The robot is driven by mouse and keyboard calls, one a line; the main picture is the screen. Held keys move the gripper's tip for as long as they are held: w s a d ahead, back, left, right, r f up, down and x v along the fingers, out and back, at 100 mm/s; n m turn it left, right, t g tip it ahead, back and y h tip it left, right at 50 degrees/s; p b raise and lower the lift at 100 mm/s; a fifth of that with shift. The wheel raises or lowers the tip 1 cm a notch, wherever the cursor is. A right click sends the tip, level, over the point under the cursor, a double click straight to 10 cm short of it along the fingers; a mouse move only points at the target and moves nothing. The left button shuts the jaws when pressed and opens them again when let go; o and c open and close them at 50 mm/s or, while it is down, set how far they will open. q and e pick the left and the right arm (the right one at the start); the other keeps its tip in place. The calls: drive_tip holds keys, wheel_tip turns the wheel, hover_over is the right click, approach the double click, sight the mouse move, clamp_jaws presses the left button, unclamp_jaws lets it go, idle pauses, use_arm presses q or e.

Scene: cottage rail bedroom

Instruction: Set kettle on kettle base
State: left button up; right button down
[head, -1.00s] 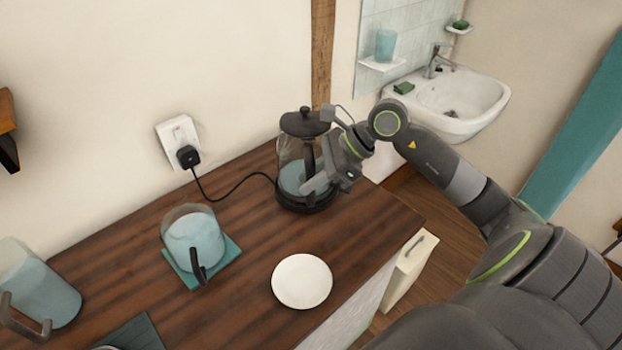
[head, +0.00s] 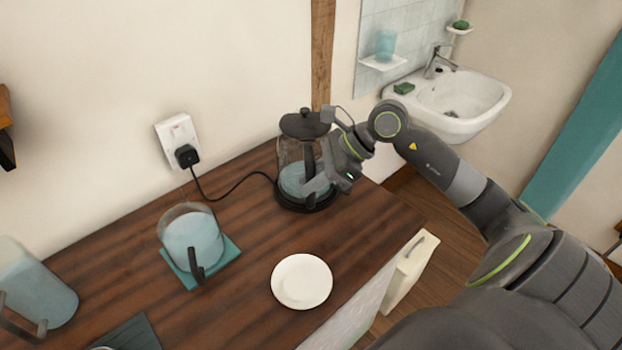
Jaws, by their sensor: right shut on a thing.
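The kettle (head: 290,152) is glass with a black lid and a dark handle, with bluish water low inside. It stands upright at the back right of the wooden counter, on or just over the round black kettle base (head: 291,207); I cannot tell whether it is fully seated. The base's cord runs left to a wall plug. My right gripper (head: 313,180) is shut on the kettle's handle, on its right side. My left gripper is not in view.
A glass jug of water (head: 192,240) stands on a teal mat (head: 228,252). A white plate (head: 302,281) lies near the front edge. Another jug (head: 38,290) is at far left. A plugged wall socket (head: 178,130) and a sink (head: 450,100) are behind. Bare counter lies between plate and base.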

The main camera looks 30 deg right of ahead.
drive_tip(key=shift+f, duration=0.2)
drive_tip(key=c, duration=1.6)
unclamp_jaws()
drive_tip(key=shift+o, duration=0.2)
drive_tip(key=shift+s, duration=0.1)
drive_tip(key=p+v, duration=0.7)
drive_tip(key=v, duration=0.4)
drive_tip(key=shift+a, duration=0.1)
